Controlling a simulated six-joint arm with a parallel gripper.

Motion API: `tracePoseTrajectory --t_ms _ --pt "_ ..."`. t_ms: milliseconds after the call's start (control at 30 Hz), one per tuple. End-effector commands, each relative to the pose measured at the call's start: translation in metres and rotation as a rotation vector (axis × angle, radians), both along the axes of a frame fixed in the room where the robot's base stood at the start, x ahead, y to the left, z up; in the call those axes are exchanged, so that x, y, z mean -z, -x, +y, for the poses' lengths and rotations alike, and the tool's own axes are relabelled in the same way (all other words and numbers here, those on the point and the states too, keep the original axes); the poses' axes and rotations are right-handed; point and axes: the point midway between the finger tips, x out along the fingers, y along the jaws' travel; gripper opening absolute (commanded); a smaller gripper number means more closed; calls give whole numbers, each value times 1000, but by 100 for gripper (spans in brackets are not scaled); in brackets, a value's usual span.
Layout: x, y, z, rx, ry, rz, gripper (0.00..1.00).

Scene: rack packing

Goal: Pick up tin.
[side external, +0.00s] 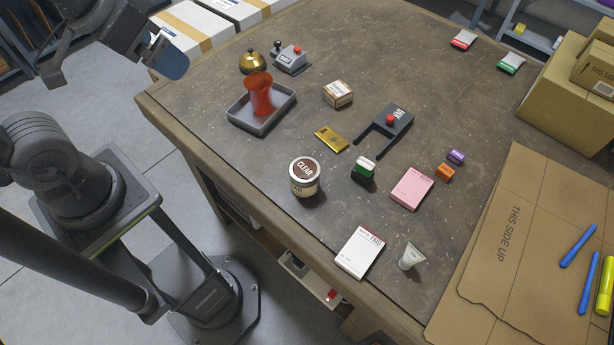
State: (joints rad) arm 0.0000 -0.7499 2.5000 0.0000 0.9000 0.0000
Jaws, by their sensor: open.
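A round tin (305,188) with a brown top marked CLEAR and a pale label stands upright near the front edge of the table. It is uncovered, and nothing touches it. My gripper (166,58) is at the upper left of the side view, beyond the table's left edge and well away from the tin. It is open, with nothing seen between its fingers, though its fingertips show only in part.
A grey tray (240,119) holds a red spool-shaped piece (259,93). Near the tin are a gold packet (331,139), a green-and-black bottle (363,171), a black forked stand (390,124) and a white box (360,252). Cardboard (505,225) covers the right.

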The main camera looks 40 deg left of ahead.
Motion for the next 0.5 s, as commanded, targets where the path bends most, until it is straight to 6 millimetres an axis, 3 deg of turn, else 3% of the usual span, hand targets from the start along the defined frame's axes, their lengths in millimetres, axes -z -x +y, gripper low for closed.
tracePoseTrajectory --t_ms 267,500 --pt "1 -6 -3 -32 25 19 97" --pt "16 -52 -34 -301 180 157 97"
